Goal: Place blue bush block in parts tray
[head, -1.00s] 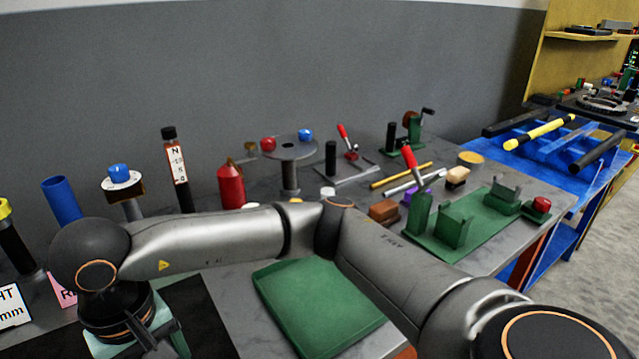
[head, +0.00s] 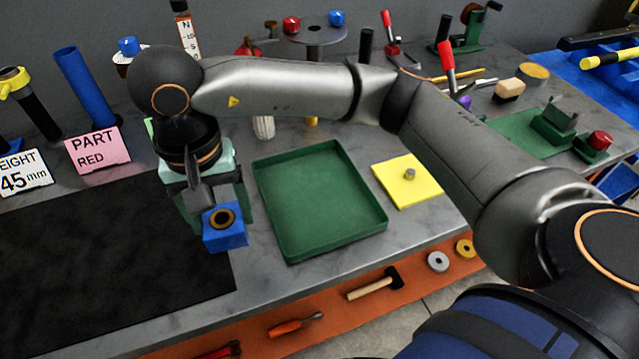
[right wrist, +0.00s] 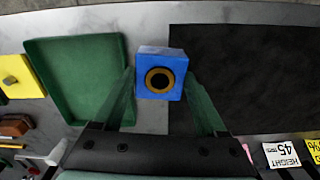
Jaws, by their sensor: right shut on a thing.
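The blue bush block (head: 226,240), with a dark hole ringed in brass, is held between the fingers of my right gripper (head: 217,217). It also shows between the fingertips in the right wrist view (right wrist: 160,75). The gripper is shut on it near the right edge of the black mat. The parts tray is a green, low-walled tray (head: 318,200) just to the right of the block in the head view. It also shows left of the block in the right wrist view (right wrist: 75,75). The tray looks empty. My left gripper is not in view.
A black mat (head: 110,260) covers the left of the bench. A yellow plate with a small grey peg (head: 400,190) lies right of the tray. Label cards, including a pink PART RED card (head: 97,150), stand at the left. Tools lie on an orange shelf (head: 335,310) below.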

